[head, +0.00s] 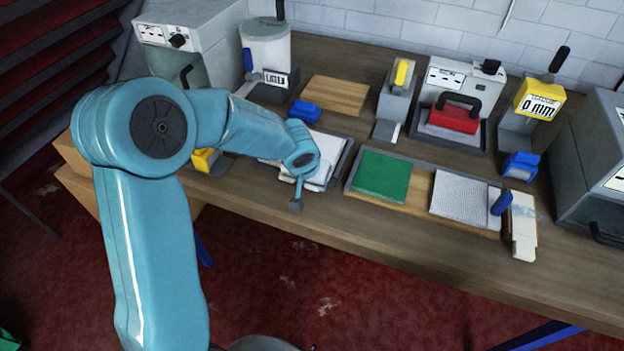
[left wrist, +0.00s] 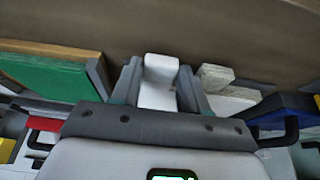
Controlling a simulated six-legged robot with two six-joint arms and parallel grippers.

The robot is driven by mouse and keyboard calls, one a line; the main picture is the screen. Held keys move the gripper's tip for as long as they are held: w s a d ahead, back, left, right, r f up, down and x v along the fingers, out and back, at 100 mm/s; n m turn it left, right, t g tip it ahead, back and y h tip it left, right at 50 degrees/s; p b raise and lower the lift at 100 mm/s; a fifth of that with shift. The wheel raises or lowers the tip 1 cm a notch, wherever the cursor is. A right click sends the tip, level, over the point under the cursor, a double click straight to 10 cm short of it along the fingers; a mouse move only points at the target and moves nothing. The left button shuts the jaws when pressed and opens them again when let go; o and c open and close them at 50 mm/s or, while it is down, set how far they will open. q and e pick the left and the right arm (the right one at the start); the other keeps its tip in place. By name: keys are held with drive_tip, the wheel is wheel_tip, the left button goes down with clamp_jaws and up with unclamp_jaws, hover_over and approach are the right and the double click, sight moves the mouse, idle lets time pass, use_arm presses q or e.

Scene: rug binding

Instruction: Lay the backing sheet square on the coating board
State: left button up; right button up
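My left gripper (head: 297,192) points down at the front edge of a grey tray (head: 345,160), where white sheets (head: 322,178) lie partly hidden by my wrist. In the left wrist view its two fingers (left wrist: 160,90) stand apart, one on each side of a white piece (left wrist: 161,68). I cannot tell whether they touch it. A green sheet (head: 382,177) lies on a wooden board in a grey frame (head: 420,192), right of the gripper; it also shows in the left wrist view (left wrist: 42,76). A white textured sheet (head: 462,196) lies at that board's right end. My right gripper is not in view.
Behind are a red-blocked press (head: 453,118), a yellow-topped stand (head: 538,100), a wooden board (head: 336,95) and a blue block (head: 304,111). The table's front strip is clear.

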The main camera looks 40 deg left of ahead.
use_arm(q)
drive_tip(key=o, duration=0.3)
drive_tip(key=shift+r, duration=0.1)
drive_tip(key=v, duration=1.6)
drive_tip(key=shift+s, duration=0.15)
